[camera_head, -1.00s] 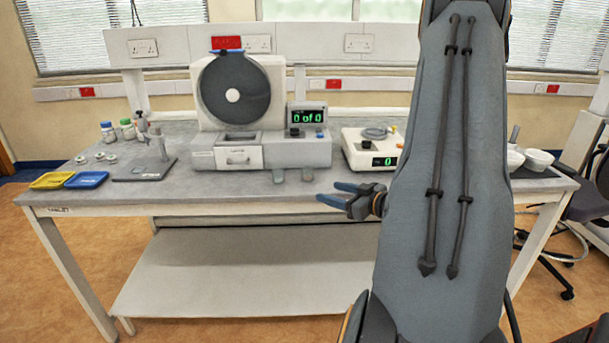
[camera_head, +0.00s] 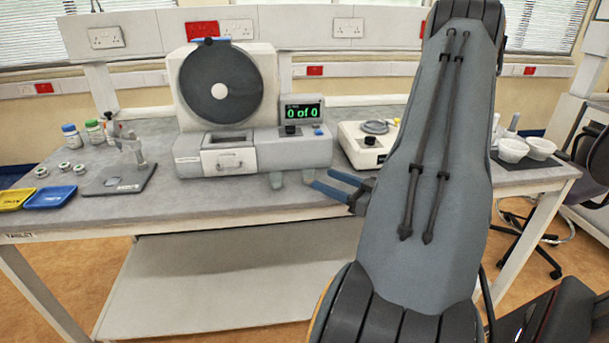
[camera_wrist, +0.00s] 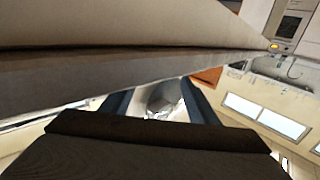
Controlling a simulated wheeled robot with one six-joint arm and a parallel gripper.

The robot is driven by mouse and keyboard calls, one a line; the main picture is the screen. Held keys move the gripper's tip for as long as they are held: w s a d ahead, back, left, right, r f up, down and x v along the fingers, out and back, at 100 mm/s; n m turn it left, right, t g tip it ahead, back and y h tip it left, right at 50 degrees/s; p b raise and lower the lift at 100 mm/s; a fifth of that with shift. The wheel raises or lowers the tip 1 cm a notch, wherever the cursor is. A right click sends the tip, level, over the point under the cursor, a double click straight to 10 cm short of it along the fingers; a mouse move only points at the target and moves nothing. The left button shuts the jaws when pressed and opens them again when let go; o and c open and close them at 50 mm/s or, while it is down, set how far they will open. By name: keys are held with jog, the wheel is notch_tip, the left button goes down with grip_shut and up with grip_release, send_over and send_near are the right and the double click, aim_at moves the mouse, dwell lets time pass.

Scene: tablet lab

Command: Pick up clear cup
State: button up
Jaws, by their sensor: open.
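Contact cannot be told from here. In the wrist view, a greyish see-through shape (camera_wrist: 163,97) shows between the spread fingers (camera_wrist: 160,88); it looks like a cup, partly hidden by the dark gripper body.
The table (camera_head: 200,207) has its front edge close to my gripper. A scale (camera_head: 365,152) is to the right. Blue (camera_head: 50,197) and yellow (camera_head: 14,199) trays lie at the far left. White bowls (camera_head: 512,150) stand at the right.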

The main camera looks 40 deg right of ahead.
aim_at(309, 171)
jog(key=x, duration=0.2)
jog(key=p+x, duration=0.1)
jog(key=x, duration=0.1)
jog(key=p+x, duration=0.1)
jog(key=x, duration=0.1)
jog(key=shift+w+a+r, duration=0.25)
jog(key=shift+w+r, duration=0.05)
jog(key=shift+r, duration=0.1)
jog(key=shift+w+p, duration=0.3)
jog(key=shift+w, duration=0.15)
jog(key=c, duration=0.9)
